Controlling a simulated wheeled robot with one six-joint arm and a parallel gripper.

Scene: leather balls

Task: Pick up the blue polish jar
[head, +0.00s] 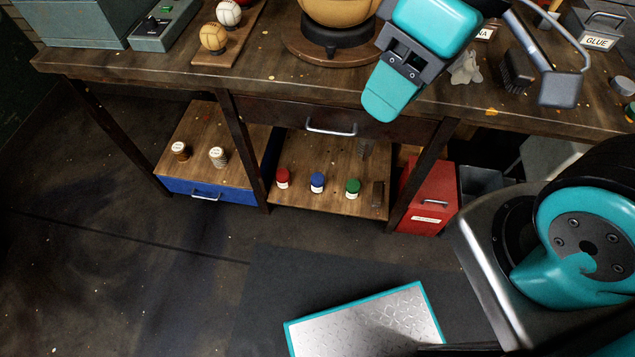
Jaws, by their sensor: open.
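The blue polish jar (317,182) stands upright on the low wooden shelf under the workbench, in the head view. It is between a red jar (283,178) on its left and a green jar (353,188) on its right, with gaps between them. My gripper (385,100) is teal and grey and hangs in front of the bench edge, above and to the right of the blue jar and well apart from it. It is open, and I see nothing in it.
The workbench top (150,60) and its drawer (320,118) overhang the shelf. Table legs stand on both sides of the shelf. A dark block (377,194) stands right of the green jar. A red bin (427,197) is further right.

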